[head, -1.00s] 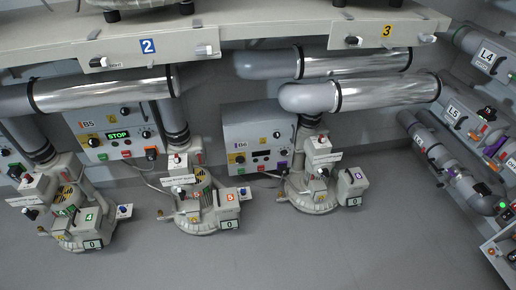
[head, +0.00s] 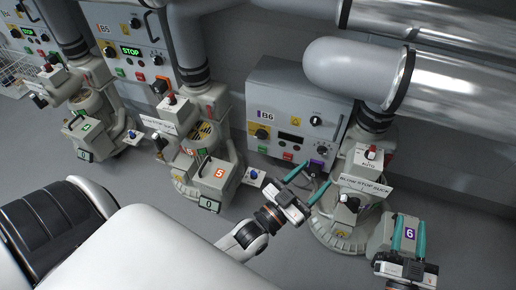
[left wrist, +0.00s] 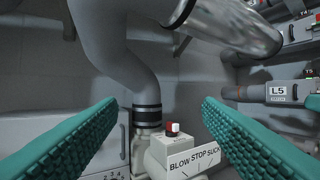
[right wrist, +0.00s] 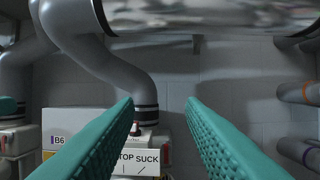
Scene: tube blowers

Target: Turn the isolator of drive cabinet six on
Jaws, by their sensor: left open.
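Drive cabinet six (head: 272,97), a grey box labelled B6, stands on the back wall in the head view. Its face has a dark knob on a yellow plate (head: 262,133), a black rotary knob (head: 316,121), a dark display (head: 290,136), coloured buttons and a handle at the right edge. I cannot tell for certain which control is the isolator. My left gripper (head: 315,176) is open and empty, in front of the cabinet's lower right. My right gripper (head: 408,222) is open and empty near blower 6. The cabinet also shows in the right wrist view (right wrist: 85,122).
Blower 6 (head: 335,236), with a BLOW STOP SUCK plate (head: 366,185), stands right of the cabinet. Thick pipes (head: 350,68) run above. Blower 5 (head: 219,172) and cabinet B5 (head: 122,38), its display reading STOP, are to the left.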

